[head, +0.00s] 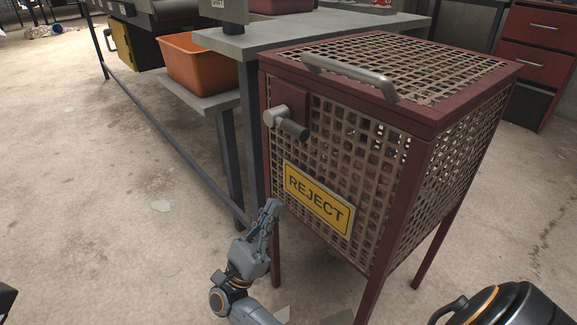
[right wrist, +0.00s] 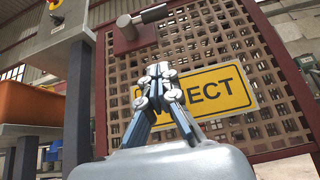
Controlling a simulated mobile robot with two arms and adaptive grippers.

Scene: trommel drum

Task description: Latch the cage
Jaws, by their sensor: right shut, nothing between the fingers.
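The cage (head: 437,118) is a box of dark red frame and rusty mesh on legs, with a grey bar handle (head: 350,77) at its top front edge. Its lid looks down flat on the frame. The latch (head: 287,123) is a grey lever on a red plate at the upper left of the front; it also shows in the right wrist view (right wrist: 153,14), pointing right. A yellow REJECT sign (head: 318,198) is below it. My right gripper (head: 272,206) is shut and empty, below the latch, near the sign's lower left; its fingertips (right wrist: 159,70) show before the mesh. My left gripper is out of view.
A grey bench (head: 262,32) stands against the cage's left and back. An orange bin (head: 199,62) sits on a low shelf left of it. A red drawer cabinet (head: 538,52) is at the back right. The floor (head: 90,200) on the left is open.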

